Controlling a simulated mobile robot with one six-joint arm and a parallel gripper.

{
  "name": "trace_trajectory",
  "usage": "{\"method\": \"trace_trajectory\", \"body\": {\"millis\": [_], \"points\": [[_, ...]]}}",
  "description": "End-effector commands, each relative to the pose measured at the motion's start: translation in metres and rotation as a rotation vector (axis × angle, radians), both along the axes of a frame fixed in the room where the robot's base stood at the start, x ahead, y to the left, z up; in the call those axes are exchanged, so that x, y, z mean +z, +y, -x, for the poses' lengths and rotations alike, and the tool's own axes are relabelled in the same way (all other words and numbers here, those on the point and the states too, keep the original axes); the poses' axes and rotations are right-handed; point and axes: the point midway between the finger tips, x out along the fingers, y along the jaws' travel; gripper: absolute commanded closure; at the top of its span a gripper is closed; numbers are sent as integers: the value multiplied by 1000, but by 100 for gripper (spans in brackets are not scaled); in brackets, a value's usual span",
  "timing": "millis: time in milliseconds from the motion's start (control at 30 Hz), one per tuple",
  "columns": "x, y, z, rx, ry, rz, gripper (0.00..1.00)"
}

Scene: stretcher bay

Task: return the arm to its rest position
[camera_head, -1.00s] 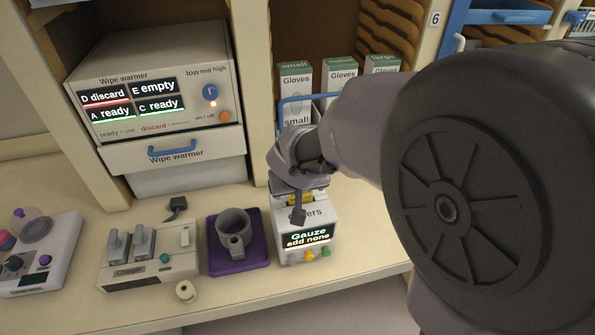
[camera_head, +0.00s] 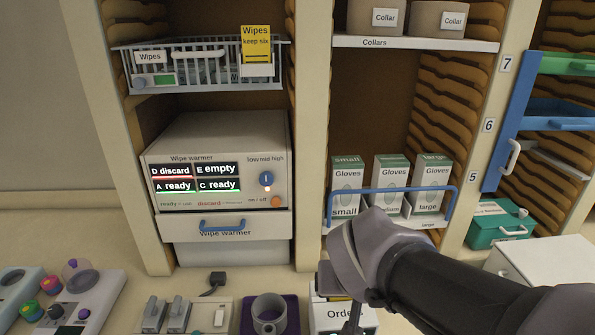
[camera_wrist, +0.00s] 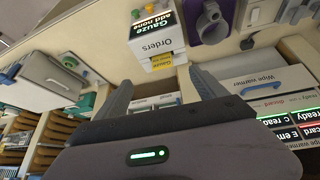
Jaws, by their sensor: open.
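My gripper (camera_wrist: 155,88) is open in the wrist view, with nothing between its two grey fingers. The white Orders box (camera_wrist: 158,45), with a "Gauze add none" display and a yellow slip, lies just beyond the fingertips there. In the head view my arm reaches in from the lower right. My gripper (camera_head: 343,305) points down over the Orders box (camera_head: 322,318) and hides part of it; its fingertips are hard to make out there. I cannot tell the exact gap between gripper and box.
The wipe warmer (camera_head: 218,170) stands in the left bay. Glove boxes (camera_head: 390,185) sit behind a blue rail (camera_head: 447,207). A grey holder on a purple mat (camera_head: 290,312) and a charger (camera_head: 170,318) are on the counter. A green case (camera_head: 497,225) is at right.

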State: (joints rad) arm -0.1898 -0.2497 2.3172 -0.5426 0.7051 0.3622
Motion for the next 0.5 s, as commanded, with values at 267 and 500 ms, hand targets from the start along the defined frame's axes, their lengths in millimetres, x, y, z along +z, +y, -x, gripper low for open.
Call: {"method": "trace_trajectory", "body": {"millis": [267, 500], "points": [[-109, 11, 126, -166, 13, -361, 19], [-105, 20, 137, -167, 13, -411, 19]]}}
